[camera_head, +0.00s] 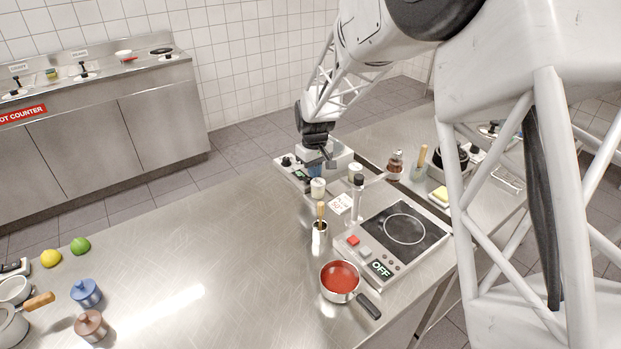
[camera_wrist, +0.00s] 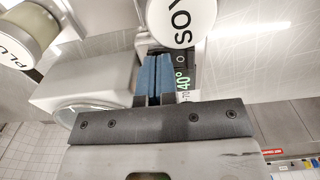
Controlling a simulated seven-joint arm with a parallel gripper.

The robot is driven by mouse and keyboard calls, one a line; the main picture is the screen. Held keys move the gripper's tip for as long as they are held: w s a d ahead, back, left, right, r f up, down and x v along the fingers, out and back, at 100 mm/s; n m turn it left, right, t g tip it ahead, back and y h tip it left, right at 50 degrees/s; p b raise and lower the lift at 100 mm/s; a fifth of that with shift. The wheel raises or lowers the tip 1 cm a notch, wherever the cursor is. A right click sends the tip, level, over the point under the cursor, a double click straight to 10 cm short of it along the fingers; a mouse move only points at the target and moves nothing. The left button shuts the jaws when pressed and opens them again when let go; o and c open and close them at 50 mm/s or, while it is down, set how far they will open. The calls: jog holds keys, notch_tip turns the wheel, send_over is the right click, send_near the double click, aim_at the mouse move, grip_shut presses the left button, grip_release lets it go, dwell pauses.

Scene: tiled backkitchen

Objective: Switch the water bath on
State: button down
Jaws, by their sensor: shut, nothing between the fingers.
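The water bath (camera_head: 341,155) is a pale box at the far side of the steel counter, partly hidden behind my gripper. In the wrist view its pale body (camera_wrist: 95,82) has a round part at the lower left. A dark panel (camera_wrist: 181,60) beside my fingers carries a small "O" mark and a green display (camera_wrist: 183,84) reading "40°", partly covered. My gripper (camera_head: 315,169) is over the panel side of the bath. Its blue fingers (camera_wrist: 158,62) are together and empty, close to the panel; I cannot tell whether they touch it.
A lidded jar marked "SOV" (camera_wrist: 180,18) is very close to my fingertips; a "PLU" jar (camera_wrist: 30,35) stands left. The counter's left middle is clear.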

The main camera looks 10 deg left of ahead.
jog(key=shift+r, duration=3.5)
jog(key=s+d+r+m+t, duration=0.1)
jog(key=s+d+r+m, duration=0.1)
jog(key=s+d+r, duration=0.6)
jog(key=s+d+r+m, duration=0.2)
jog(key=s+d+r, duration=0.2)
jog(key=s+d, duration=0.65)
jog(key=s+d+m, duration=0.1)
jog(key=s+d, duration=0.3)
jog(key=s, duration=0.4)
jog(key=s+d+m+t, duration=0.1)
jog(key=s+d, duration=0.3)
jog(key=s, duration=0.4)
jog(key=s+d+f+m, duration=0.1)
jog(key=s+d+m, duration=0.2)
jog(key=s, duration=0.5)
jog(key=shift+s+d+t, duration=0.25)
jog(key=shift+d+t, duration=0.05)
jog(key=shift+d, duration=0.25)
